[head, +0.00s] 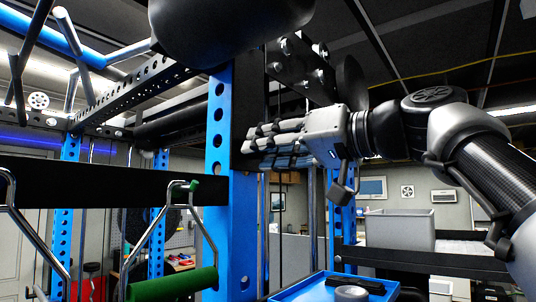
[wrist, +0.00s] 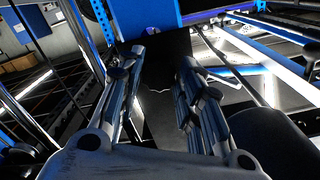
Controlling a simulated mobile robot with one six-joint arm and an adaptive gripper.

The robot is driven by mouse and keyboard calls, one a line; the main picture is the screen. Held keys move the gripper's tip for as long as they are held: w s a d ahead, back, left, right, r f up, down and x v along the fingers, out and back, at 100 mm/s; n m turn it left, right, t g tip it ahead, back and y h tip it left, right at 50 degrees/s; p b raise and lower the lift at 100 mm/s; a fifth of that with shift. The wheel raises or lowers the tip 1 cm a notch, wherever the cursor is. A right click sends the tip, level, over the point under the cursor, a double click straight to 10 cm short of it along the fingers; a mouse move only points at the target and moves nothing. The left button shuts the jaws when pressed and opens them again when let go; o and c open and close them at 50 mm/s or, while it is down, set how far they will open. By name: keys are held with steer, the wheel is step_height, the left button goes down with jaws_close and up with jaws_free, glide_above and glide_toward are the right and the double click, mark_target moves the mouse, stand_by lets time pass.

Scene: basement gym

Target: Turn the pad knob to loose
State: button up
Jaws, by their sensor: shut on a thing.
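My gripper (head: 252,147) reaches in from the right with its fingers pointing left, at the black bracket beside the blue upright (head: 217,170). In the wrist view my gripper (wrist: 160,55) has a finger on each side of a dark part and is shut on it at the fingertips. I take this to be the pad knob, but its outline merges with the black bracket behind it. No loose or tight marking can be read. A large rounded black pad (head: 230,25) is above the gripper; a dark rounded shape (wrist: 270,145) fills the lower right of the wrist view.
A black crossbar (head: 110,182) runs left from the upright. A metal handle with a green grip (head: 172,285) hangs at lower left. A blue tray (head: 315,290) is below the gripper. A grey bin (head: 400,230) stands at the right, behind my arm.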

steer(key=shift+n+b, duration=0.3)
steer(key=shift+n, duration=0.8)
steer(key=o, duration=1.1)
steer(key=shift+c, duration=0.2)
steer(key=v, duration=1.2)
